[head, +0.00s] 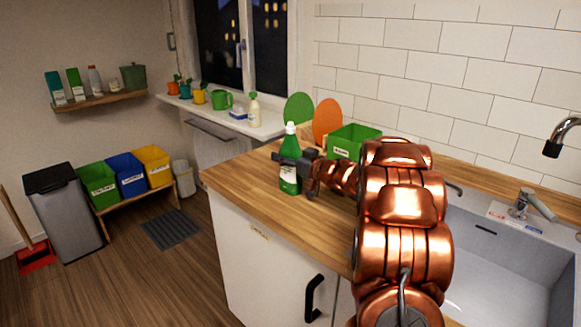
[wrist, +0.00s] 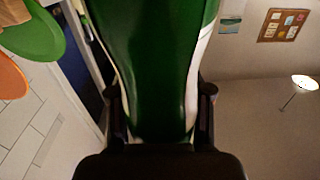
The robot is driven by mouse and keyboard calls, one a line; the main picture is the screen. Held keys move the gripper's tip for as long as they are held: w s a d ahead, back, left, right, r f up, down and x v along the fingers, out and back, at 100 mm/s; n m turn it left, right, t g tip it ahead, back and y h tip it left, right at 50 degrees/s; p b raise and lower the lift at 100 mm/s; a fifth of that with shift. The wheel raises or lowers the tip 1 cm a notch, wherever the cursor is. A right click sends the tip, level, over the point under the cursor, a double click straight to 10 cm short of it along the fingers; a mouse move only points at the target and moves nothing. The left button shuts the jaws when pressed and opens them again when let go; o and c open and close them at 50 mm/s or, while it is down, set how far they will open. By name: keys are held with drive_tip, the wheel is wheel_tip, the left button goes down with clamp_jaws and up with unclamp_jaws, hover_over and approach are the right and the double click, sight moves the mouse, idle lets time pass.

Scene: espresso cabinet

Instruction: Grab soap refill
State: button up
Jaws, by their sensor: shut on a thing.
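A green bottle with a white cap, which looks like the soap refill (head: 290,178), stands upright on the wooden counter near its left end in the head view. My gripper (head: 284,158) comes from the right and is shut on the bottle around its middle. In the wrist view the green bottle (wrist: 150,65) fills the centre, between the two dark fingers of my gripper (wrist: 155,125). Its white label edge shows at the right. I cannot tell whether its base touches the counter.
A green bin (head: 352,142) stands behind my arm on the counter (head: 240,178). Green (head: 298,107) and orange (head: 327,120) round boards lean at the back. The sink (head: 500,262) is at the right. The windowsill at the left holds pots, a watering can and a pump bottle (head: 254,110).

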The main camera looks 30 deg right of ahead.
clamp_jaws()
